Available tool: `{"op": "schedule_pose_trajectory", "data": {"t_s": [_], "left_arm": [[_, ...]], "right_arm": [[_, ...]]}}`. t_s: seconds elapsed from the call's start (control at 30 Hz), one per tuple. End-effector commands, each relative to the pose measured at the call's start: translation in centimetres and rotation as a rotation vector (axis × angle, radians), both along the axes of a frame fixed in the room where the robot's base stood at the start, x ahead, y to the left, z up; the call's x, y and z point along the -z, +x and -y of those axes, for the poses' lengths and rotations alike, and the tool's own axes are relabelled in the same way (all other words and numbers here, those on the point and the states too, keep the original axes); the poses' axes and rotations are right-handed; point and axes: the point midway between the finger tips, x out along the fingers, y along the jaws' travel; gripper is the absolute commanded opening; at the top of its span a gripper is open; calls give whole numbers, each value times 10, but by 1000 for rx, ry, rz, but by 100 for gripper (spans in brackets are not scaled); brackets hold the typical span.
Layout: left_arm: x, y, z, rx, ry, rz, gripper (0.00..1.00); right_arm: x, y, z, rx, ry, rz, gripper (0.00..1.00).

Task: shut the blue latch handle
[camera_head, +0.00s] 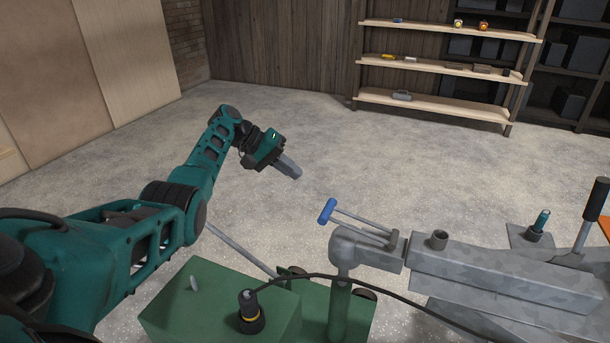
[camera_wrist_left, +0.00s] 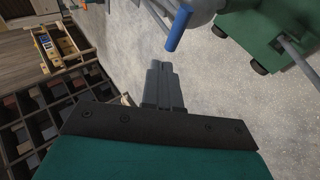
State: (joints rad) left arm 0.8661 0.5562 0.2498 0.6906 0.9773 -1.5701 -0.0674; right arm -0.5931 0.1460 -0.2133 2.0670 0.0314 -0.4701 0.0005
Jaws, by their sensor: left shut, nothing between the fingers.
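The blue latch handle (camera_head: 327,211) is a short blue grip at the end of a thin grey lever, raised at a slant above the rounded head of a grey metal coupling (camera_head: 362,250). In the left wrist view the blue handle (camera_wrist_left: 179,28) shows at the top, beyond the fingertips and slightly right. My left gripper (camera_head: 296,174) is shut and empty, up and left of the handle, apart from it. Its closed fingers also show in the left wrist view (camera_wrist_left: 158,66). My right gripper is not in view.
A green box (camera_head: 190,310) with a black plug and cable (camera_head: 330,276) stands below the coupling. A grey trailer beam (camera_head: 500,285) runs right, with an upright black-gripped lever (camera_head: 594,212). A wooden shelf (camera_head: 440,62) stands at the back. The floor behind the coupling is clear.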

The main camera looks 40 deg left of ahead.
Motion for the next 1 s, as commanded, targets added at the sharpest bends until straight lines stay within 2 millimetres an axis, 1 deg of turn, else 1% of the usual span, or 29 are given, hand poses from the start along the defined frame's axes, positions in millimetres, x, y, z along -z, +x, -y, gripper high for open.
{"op": "schedule_pose_trajectory", "data": {"t_s": [0.03, 0.1, 0.2, 0.5, 1.0], "left_arm": [[-6, -3, -4, -2, 1, 0, 0], [-10, -6, -8, -2, 0, 1, 0], [-14, -8, -10, -1, -1, 0, 0], [-14, -9, -11, -1, -1, 0, 0], [-14, -9, -12, -1, -1, 0, 0]], "right_arm": [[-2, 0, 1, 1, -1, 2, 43], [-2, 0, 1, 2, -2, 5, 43], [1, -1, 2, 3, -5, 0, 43], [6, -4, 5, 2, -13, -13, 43], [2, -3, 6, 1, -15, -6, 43]]}}
